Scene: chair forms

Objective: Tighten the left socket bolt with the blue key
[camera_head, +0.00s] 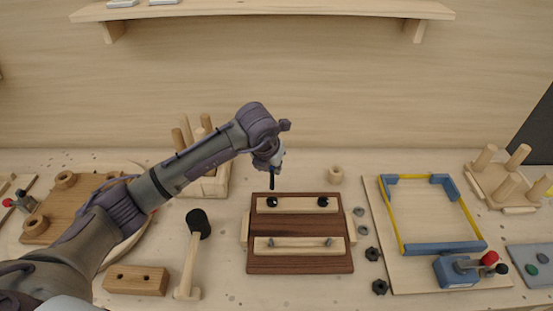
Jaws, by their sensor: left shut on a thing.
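My left gripper (273,162) reaches over the back edge of a dark brown board (300,222) and points down. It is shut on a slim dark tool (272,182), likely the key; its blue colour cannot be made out. The tool hangs upright above the left black socket bolt (272,201), and I cannot tell if its tip touches the bolt. The right black socket bolt (323,201) sits in the same pale rear strip (297,205). A front strip (299,246) carries two grey bolts. My right gripper is not in view.
A black-headed mallet (192,258) lies left of the board, near a wooden block with holes (136,280). Dark nuts (379,287) and grey washers lie to the right. A panel with a blue and yellow frame (401,222) is further right. A peg rack (209,184) stands behind.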

